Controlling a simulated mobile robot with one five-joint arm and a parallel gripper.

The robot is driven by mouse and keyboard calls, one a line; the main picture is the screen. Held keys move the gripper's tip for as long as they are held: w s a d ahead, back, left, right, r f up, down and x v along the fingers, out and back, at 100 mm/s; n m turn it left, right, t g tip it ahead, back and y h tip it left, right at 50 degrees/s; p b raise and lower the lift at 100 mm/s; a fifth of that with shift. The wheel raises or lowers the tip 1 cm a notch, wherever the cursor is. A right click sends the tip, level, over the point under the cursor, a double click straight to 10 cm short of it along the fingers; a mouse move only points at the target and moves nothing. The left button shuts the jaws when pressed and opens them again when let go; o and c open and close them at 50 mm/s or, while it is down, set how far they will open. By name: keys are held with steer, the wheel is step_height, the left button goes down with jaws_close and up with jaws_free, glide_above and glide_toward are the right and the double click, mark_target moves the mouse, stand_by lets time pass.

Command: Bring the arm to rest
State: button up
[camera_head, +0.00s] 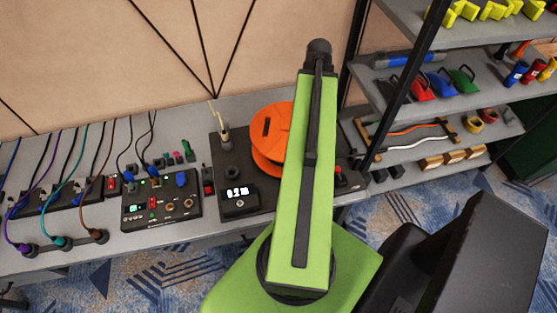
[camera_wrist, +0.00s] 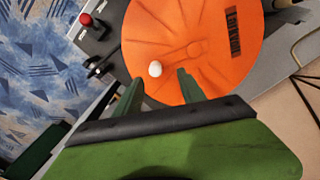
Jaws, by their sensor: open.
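My green arm stands raised in the middle of the head view, over the bench (camera_head: 120,235). My gripper (camera_wrist: 158,82) shows in the wrist view, with its two green fingers apart and nothing between them that I can see held. The fingers point toward an orange disc-like spool (camera_wrist: 210,45). I cannot tell whether they touch it. A small white round spot (camera_wrist: 155,69) shows on the spool near the fingertips. In the head view the orange spool (camera_head: 268,137) sits on a dark device, partly hidden behind my arm. The gripper's fingers are hidden in that view.
A dark device with a numeric display (camera_head: 237,191) and a black control box (camera_head: 160,205) stand on the bench. Several cables run to units at the left. Shelves (camera_head: 425,140) with tools and coloured parts stand at the right. Blue patterned carpet (camera_head: 180,277) lies in front.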

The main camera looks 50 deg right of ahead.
steer(key=shift+f, duration=0.1)
stand_by(0.3)
steer(key=w+a+f+n+b, duration=0.2)
steer(key=w+a+n, duration=0.4)
steer(key=w+a, duration=1.4)
steer(key=w+a+n, duration=0.2)
steer(key=a+n, duration=0.1)
steer(key=a, duration=1)
steer(key=w+a+f+n+b, duration=0.1)
steer(key=a+n, duration=0.3)
steer(key=a, duration=0.9)
steer(key=shift+w+a, duration=0.25)
steer(key=shift+w, duration=0.35)
